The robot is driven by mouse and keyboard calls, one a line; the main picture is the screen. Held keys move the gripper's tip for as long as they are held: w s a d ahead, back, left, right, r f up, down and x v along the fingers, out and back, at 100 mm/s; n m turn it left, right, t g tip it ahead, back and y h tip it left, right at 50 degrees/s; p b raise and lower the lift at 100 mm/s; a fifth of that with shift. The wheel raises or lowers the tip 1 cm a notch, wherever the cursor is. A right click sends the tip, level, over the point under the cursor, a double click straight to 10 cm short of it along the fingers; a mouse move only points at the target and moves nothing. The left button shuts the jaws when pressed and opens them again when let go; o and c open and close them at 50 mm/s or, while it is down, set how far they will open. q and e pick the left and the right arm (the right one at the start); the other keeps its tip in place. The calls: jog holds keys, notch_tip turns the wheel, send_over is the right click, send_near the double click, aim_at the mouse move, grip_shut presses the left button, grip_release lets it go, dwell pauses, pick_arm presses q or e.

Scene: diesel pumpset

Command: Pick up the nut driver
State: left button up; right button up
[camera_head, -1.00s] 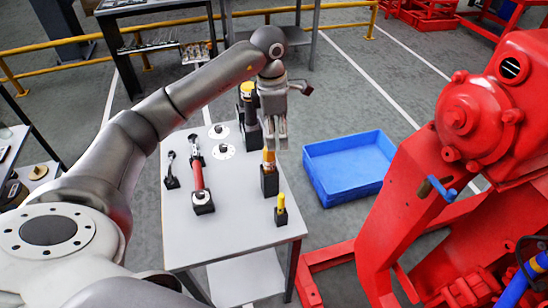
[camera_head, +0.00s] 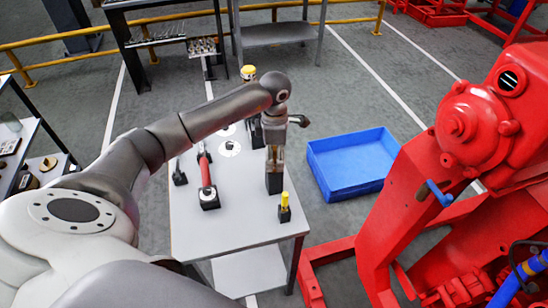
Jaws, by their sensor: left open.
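A tool with an orange-yellow handle (camera_head: 274,157) stands upright in a tall black block (camera_head: 273,183) on the grey-white table (camera_head: 235,225); it may be the nut driver, but I cannot tell for sure. My left gripper (camera_head: 275,162) points down over this block. Its open fingers are around or just in front of the handle and hide most of it. A short yellow tool (camera_head: 285,199) stands in a small black block nearer the front edge. My right gripper is not in view.
A red-handled tool (camera_head: 206,173) lies left of my gripper. A taller holder with a yellow top (camera_head: 248,73) rises behind my arm. A blue crate (camera_head: 350,165) lies on the floor to the right. The red pumpset (camera_head: 470,130) fills the right side.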

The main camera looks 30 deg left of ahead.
pick_arm(q)
jog(key=shift+f, duration=0.6)
grip_shut()
jog(key=shift+r, duration=0.1)
jog(key=shift+r, duration=0.25)
notch_tip(320, 180, up, 17)
jog(key=b, duration=0.2)
jog(key=shift+r, duration=0.15)
